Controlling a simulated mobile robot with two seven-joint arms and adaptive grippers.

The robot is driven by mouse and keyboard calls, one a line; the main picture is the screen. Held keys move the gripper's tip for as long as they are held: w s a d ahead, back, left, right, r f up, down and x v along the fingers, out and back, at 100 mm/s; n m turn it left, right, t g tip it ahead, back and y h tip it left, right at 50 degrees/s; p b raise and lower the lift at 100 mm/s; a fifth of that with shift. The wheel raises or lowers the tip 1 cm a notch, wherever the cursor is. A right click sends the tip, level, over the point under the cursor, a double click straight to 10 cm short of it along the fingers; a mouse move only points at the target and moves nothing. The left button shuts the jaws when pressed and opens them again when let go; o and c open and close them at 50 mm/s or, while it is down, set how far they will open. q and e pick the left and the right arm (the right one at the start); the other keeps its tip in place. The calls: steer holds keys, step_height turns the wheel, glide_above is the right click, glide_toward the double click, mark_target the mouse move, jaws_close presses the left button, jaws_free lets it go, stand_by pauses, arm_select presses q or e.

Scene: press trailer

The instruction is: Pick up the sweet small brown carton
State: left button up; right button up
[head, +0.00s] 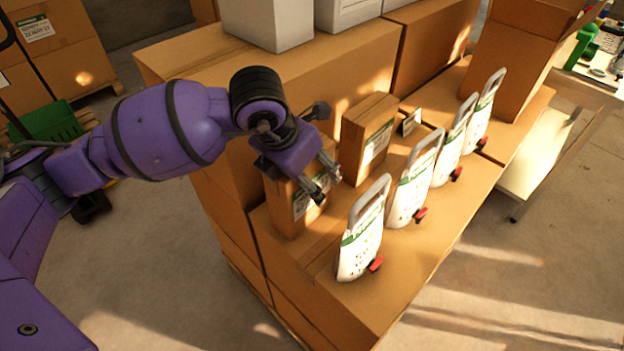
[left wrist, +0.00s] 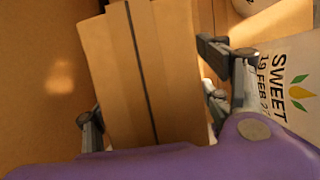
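My left gripper (head: 326,150) is open, its two fingers spread wide. In the left wrist view, a brown carton (left wrist: 150,75) with a dark seam line down it stands between the fingers (left wrist: 150,95), with no clear grip on it. In the head view, a small brown carton (head: 366,142) with a white label stands just beyond the fingertips. A second small brown carton (head: 288,208) stands below the gripper, partly hidden by it. The labels on both cartons are too small to read. My right gripper is not in view.
Several white bags with grey handles stand in a row, the nearest (head: 358,245) close to the gripper. A bag in the wrist view (left wrist: 290,80) reads SWEET. A tall brown box wall (left wrist: 45,75) rises on the left. White boxes (head: 268,22) sit on top.

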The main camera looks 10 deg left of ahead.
arm_select(q)
jaws_close()
stand_by(0.3)
steer(key=shift+r, duration=0.1)
steer(key=shift+w+r, duration=0.1)
steer(key=shift+r, duration=0.05)
